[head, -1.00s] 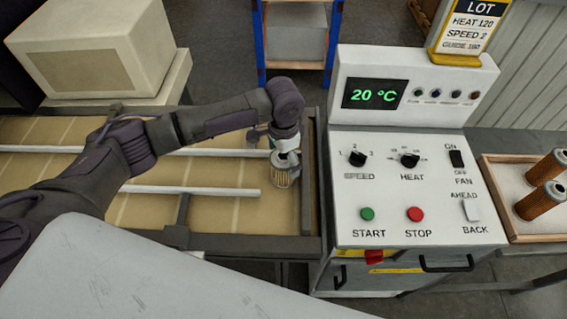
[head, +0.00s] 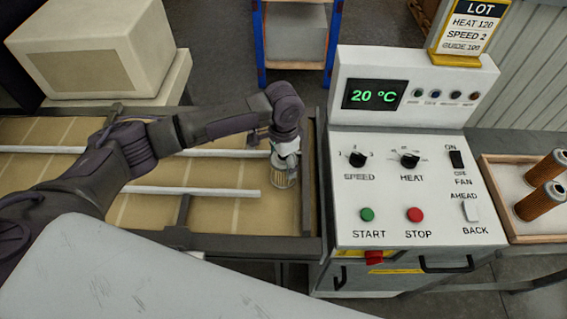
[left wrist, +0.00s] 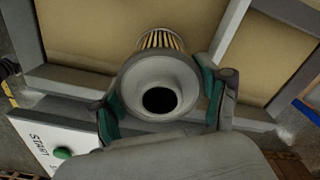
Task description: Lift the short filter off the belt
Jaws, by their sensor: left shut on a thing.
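The short filter (head: 283,178) has a pale ring-shaped cap and a pleated tan body. It is at the right end of the belt (head: 225,215), beside the end rail. My left gripper (head: 285,157) comes down over it from above. In the left wrist view, the green-padded fingers of my left gripper (left wrist: 165,100) are shut on the cap of the short filter (left wrist: 160,82), one on each side. The dark hole in the cap faces the camera. I cannot tell whether its lower end touches the belt. My right gripper is not in view.
The control panel (head: 415,190) stands close to the right of the belt end. Two white guide rails (head: 200,191) run along the belt. A wooden tray (head: 500,229) with two orange filters (head: 541,201) is at far right. A cream box (head: 95,50) stands behind the belt.

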